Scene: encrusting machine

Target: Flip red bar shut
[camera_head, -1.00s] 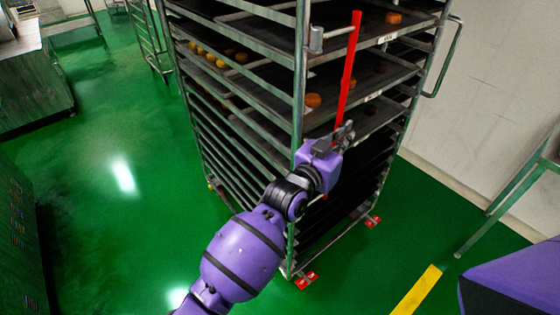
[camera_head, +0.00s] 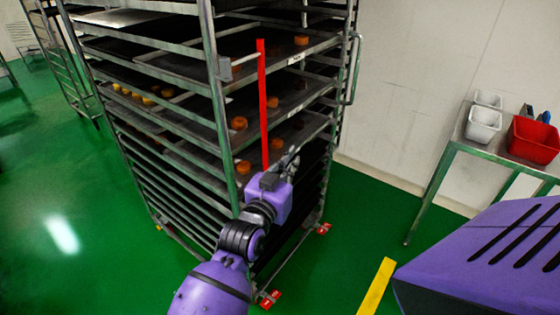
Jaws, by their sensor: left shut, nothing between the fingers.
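The red bar (camera_head: 262,100) is a thin upright strip at the front of a tall metal tray rack (camera_head: 221,130). A short metal arm near its upper part links it to the rack's left front post. My left gripper (camera_head: 287,163) is shut and empty, close beside the lower visible part of the bar. I cannot tell whether it touches the bar. The gripper and wrist hide the bar's lower end. My right gripper is not in view.
Trays (camera_head: 190,70) in the rack hold several orange-brown round pieces. A metal table (camera_head: 452,146) with white bins (camera_head: 483,124) and a red bin (camera_head: 533,139) stands at the right. Green floor is open at left, with a yellow line (camera_head: 376,287) at front right.

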